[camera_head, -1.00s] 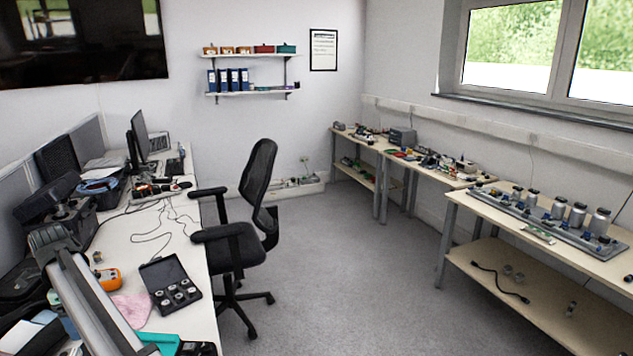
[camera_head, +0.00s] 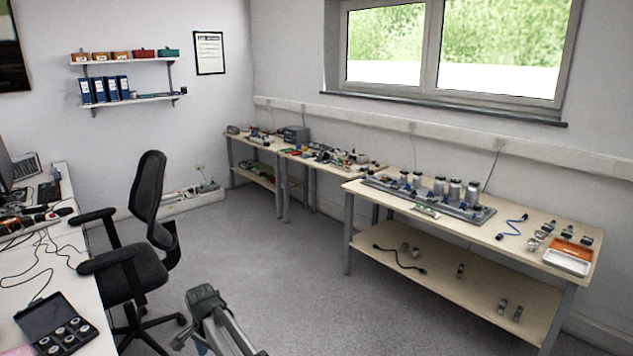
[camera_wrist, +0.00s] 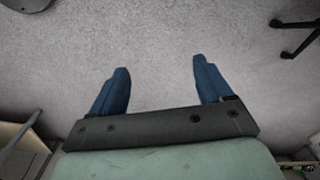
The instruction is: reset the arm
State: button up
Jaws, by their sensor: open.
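My gripper (camera_wrist: 160,88) shows in the wrist view with its two blue fingers spread wide apart. Nothing is between them, only grey carpet beyond. In the head view part of my arm shows at the bottom, over the open floor between the chair and the right workbench. The fingertips are hard to make out in the head view.
A black office chair (camera_head: 140,268) stands left of my arm beside the left desk (camera_head: 88,330), which bears an open black case (camera_head: 58,328). The right workbench (camera_head: 470,268) holds a grey rack (camera_head: 428,198) of cylinders and an orange tray (camera_head: 572,250). The floor between is free.

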jog(key=d+f+n, duration=0.1)
jog(key=d+f, duration=0.2)
jog(key=d, duration=0.6)
jog(key=w+d+f+n, duration=0.1)
jog(key=d+f, duration=0.2)
jog(key=d, duration=0.7)
jog(key=d+f, duration=0.3)
jog(key=d, duration=0.6)
jog(key=s+d+f+n, duration=0.2)
jog(key=s+d, duration=0.2)
jog(key=d, duration=0.7)
jog(key=s+d+f+n, duration=0.15)
jog(key=s+d, duration=0.35)
jog(key=d, duration=0.6)
jog(key=s+f+g, duration=0.3)
jog(key=s+f, duration=0.7)
jog(key=s, duration=0.4)
jog(key=s+f+g, duration=0.3)
jog(key=s+f, duration=0.8)
jog(key=s, duration=0.4)
jog(key=shift+s+a+f+g, duration=0.15)
jog(key=shift+s+f+g, duration=0.1)
jog(key=shift+g, duration=0.15)
jog(key=shift+m, duration=0.25)
